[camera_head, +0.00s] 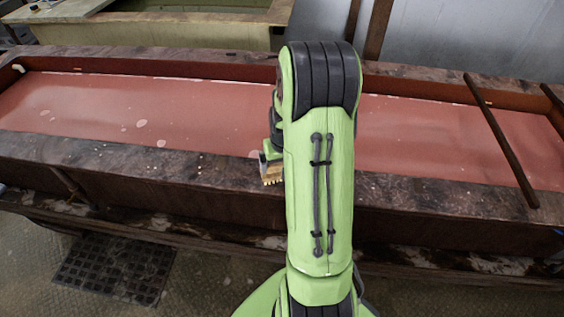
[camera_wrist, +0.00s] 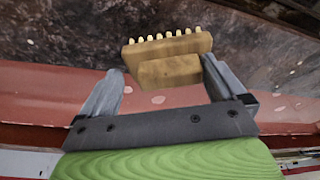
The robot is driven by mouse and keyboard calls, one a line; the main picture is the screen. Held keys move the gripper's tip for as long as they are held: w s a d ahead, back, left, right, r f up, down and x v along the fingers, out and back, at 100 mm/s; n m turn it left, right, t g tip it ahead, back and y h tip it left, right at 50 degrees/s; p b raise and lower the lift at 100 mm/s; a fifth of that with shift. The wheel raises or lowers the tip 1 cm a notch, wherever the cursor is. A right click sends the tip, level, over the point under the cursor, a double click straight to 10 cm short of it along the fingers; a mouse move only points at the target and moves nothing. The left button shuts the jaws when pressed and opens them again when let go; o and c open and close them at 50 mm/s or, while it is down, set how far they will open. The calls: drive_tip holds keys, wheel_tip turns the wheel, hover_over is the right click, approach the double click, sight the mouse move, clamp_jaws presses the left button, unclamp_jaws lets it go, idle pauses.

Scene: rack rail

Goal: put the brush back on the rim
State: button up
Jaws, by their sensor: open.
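The brush (camera_head: 272,174) is a tan wooden block with a row of pale bristle tufts. In the head view it shows just left of my arm, over the near rim (camera_head: 215,174) of the long trough. In the wrist view the brush (camera_wrist: 168,46) has its bristles pointing away from my gripper (camera_wrist: 163,68). My fingers are open, one on each side of the brush's narrower block, with a gap at the left finger. The right finger is close to the block; contact there is unclear. I cannot tell whether the bristles rest on the rim.
The trough holds reddish liquid (camera_head: 100,103) with pale spots. A dark rod (camera_head: 500,140) lies across it at the right. My arm hides the middle of the trough. A dark floor grate (camera_head: 115,268) lies at the lower left. The near rim left of the brush looks clear.

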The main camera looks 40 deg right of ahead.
drive_tip(key=p+v, duration=0.2)
drive_tip(key=v, duration=1)
drive_tip(key=s+a+r+n+t, duration=0.3)
drive_tip(key=a+r, duration=0.5)
drive_tip(key=a, duration=0.6)
drive_tip(key=s+a+r+n+y, duration=0.1)
drive_tip(key=s+a+n, duration=0.2)
drive_tip(key=s+a, duration=0.4)
drive_tip(key=s, duration=0.3)
drive_tip(key=shift+a+r+t, duration=0.3)
drive_tip(key=shift+a+r, duration=0.05)
